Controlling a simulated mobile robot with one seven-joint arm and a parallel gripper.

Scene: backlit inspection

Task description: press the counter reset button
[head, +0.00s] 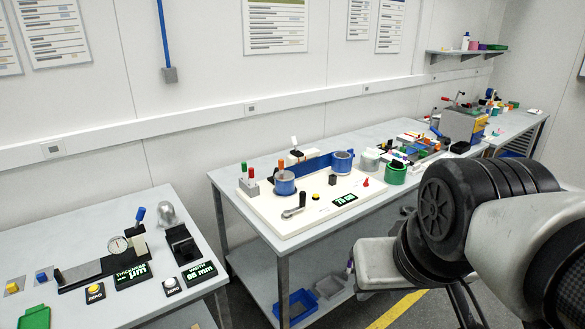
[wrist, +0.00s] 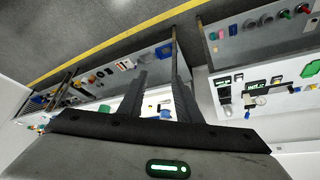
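A white board (head: 262,222) lies on the middle bench, carrying blue rollers and a dark counter display (head: 344,199) with pale digits.
A black crank (head: 294,208), upright pegs and a red pointer (head: 365,182) are on the board. A gap separates the benches.

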